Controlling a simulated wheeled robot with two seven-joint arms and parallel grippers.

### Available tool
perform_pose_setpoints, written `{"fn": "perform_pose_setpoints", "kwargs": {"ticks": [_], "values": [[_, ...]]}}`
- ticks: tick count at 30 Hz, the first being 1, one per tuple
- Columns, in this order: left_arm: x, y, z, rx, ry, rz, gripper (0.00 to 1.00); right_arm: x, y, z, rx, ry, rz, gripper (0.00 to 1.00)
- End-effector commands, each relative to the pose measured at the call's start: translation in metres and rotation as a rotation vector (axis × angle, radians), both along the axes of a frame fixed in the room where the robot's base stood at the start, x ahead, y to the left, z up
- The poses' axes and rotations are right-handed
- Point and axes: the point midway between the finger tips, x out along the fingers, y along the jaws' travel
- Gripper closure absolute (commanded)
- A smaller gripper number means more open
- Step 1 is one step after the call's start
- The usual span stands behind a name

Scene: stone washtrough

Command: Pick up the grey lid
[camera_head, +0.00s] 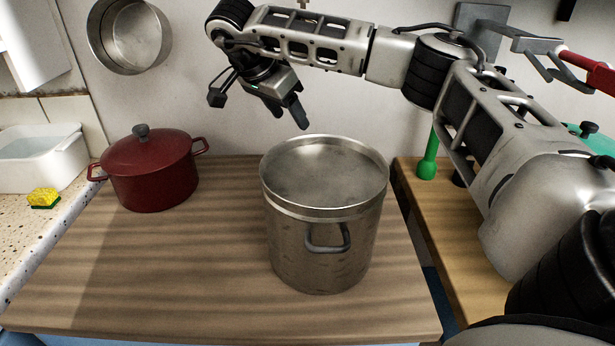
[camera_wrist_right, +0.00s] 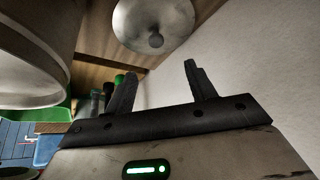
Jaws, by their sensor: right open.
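The grey lid (camera_wrist_right: 140,22), a round disc with a dark knob, shows at the top of the right wrist view, which looks upside down. It seems to be on the wooden worktop by the wall, behind the steel pot; I cannot tell whether it lies flat. I cannot see it in the head view, where the pot seems to hide it. My right gripper (camera_head: 258,108) is open and empty, above and behind the pot's left side. Its two fingers (camera_wrist_right: 162,70) are apart in the wrist view, with the lid beyond them. My left gripper is not in view.
The tall steel pot (camera_head: 325,245) stands close to my right arm. A red lidded pot (camera_head: 155,182) stands left; the worktop (camera_head: 180,270) in front is clear. A pan (camera_head: 130,35) hangs on the wall. A green bottle (camera_head: 428,160) stands right; a sponge (camera_head: 43,198) lies left.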

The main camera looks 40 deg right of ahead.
Motion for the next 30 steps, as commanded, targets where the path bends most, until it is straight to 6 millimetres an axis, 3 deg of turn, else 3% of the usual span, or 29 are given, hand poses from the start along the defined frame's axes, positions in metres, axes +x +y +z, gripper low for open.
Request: {"fn": "perform_pose_setpoints", "kwargs": {"ticks": [12,20,30], "values": [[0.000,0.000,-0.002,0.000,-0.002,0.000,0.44,0.002,-0.042,-0.072,-0.001,0.004,-0.002,0.45],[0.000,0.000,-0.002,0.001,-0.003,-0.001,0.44,0.003,-0.051,-0.090,0.000,0.002,-0.001,0.45],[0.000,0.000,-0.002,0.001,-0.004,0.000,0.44,-0.002,-0.070,-0.131,-0.001,0.003,-0.001,0.45]]}}
